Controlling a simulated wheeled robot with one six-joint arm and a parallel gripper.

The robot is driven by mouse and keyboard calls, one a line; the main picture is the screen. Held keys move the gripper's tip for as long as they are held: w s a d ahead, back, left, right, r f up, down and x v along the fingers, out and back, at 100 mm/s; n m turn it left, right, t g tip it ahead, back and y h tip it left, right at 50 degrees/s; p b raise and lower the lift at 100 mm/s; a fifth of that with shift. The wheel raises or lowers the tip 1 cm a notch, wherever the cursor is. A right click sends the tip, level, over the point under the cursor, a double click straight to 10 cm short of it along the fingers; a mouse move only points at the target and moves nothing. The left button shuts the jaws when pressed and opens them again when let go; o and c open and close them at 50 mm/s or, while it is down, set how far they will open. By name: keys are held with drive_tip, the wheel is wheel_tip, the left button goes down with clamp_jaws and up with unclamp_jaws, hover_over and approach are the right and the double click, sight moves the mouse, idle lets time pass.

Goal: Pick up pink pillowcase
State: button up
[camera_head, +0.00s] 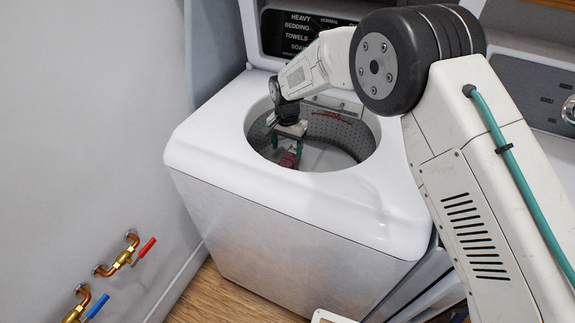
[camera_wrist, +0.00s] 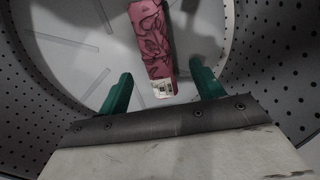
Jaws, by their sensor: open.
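The pink pillowcase (camera_wrist: 150,38) shows in the wrist view as a narrow pink strip with a dark pattern and a small white label at its near end. It lies inside the washer drum (camera_wrist: 65,65), beyond and between my fingertips. My gripper (camera_wrist: 160,90) is open, with its two green fingers apart and nothing between them that I can see as held. In the head view my gripper (camera_head: 287,141) reaches down through the washer opening, and the pillowcase (camera_head: 289,158) shows just below it, partly hidden by the fingers.
The white top-loading washer (camera_head: 290,235) has its lid up, and the round opening's rim (camera_head: 372,152) surrounds my wrist. The perforated drum wall (camera_wrist: 285,70) is close on the right. A second appliance (camera_head: 530,90) stands at right. Pipe valves (camera_head: 125,257) stick out from the left wall.

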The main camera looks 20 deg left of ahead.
sight(287, 158)
wheel_tip(287, 158, down, 8)
drive_tip(key=shift+s+d+r, duration=0.1)
drive_tip(key=c, duration=1.1)
